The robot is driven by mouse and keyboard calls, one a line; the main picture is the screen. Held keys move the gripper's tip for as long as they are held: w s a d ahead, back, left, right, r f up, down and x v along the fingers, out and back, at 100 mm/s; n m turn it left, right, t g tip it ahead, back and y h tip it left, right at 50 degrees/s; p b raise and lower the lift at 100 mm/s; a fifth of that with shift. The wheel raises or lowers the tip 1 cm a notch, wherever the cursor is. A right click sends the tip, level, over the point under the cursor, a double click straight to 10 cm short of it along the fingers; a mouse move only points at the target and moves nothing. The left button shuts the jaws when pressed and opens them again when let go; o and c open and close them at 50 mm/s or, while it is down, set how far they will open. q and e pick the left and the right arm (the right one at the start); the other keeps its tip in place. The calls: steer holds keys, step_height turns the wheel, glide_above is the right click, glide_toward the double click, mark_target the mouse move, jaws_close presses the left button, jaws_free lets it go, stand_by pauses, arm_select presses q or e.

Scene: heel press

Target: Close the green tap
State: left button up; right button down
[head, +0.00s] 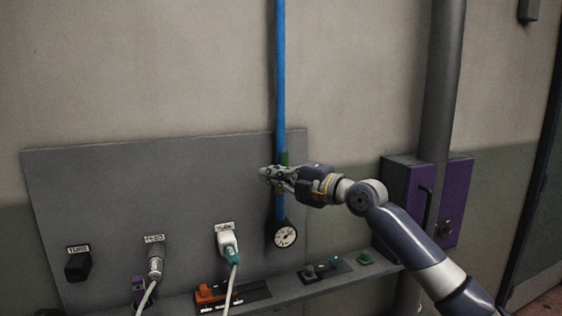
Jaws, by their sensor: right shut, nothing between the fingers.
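The green tap (284,158) sits on a blue vertical pipe (280,75) in front of a grey panel. Only a small green part shows, just above my right gripper's fingers. My right gripper (268,172) is shut and empty, pointing left across the pipe at the tap's height. Its fingers cover the lower part of the tap, so I cannot tell the handle's position or whether they touch it. My left gripper is not in view.
A round gauge (285,236) hangs at the pipe's lower end. A white plug (228,243) and a grey plug (155,265) with cables are at lower left. A ledge (300,290) carries small switches. A purple box (455,200) is at right.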

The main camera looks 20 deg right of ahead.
steer(key=w+d+p, duration=0.2)
steer(key=d, duration=0.1)
steer(key=shift+w, duration=0.3)
steer(key=shift+a, duration=0.15)
